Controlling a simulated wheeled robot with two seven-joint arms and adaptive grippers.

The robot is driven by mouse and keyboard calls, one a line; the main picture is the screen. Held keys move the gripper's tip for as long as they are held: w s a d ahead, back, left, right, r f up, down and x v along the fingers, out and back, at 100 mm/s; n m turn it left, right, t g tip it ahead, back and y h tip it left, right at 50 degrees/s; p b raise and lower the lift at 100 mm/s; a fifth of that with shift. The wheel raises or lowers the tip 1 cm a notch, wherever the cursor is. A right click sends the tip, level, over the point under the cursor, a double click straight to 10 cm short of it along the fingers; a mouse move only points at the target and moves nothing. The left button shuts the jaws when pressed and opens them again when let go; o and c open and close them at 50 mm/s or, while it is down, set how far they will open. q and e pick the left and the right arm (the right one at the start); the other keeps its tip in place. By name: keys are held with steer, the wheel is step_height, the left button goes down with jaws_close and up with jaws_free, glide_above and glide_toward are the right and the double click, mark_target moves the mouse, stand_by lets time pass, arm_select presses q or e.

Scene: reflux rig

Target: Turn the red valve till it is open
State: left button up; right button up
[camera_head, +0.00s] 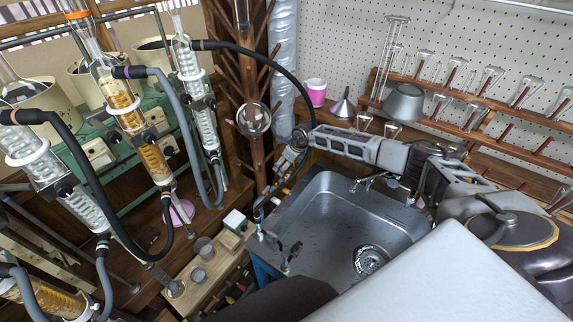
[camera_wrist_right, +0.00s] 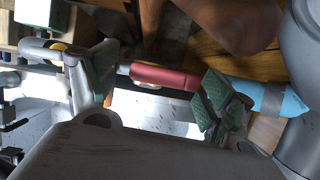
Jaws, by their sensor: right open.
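The red valve handle (camera_wrist_right: 165,77) lies across the middle of the right wrist view, beside a pale metal pipe (camera_wrist_right: 45,52) with a yellow ring. My right gripper (camera_wrist_right: 157,84) is open, with one green-padded finger to the left of the red handle and the other to its right. The handle shows between the fingers; whether either pad touches it I cannot tell. In the head view my right arm reaches in from the right, and its gripper (camera_head: 272,190) is at the sink's far left corner. The valve is too small to make out there. My left gripper is not in view.
A metal sink (camera_head: 330,220) lies below my right arm. Glass condensers (camera_head: 125,105) with dark hoses stand at the left. A wooden drying tree (camera_head: 252,95) with a round flask is just behind the gripper. A blue piece (camera_wrist_right: 278,98) sits right of the fingers.

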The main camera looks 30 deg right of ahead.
steer(key=v, duration=1.2)
stand_by(0.4)
steer(key=shift+s+a+f, duration=0.1)
steer(key=shift+f, duration=0.05)
stand_by(0.5)
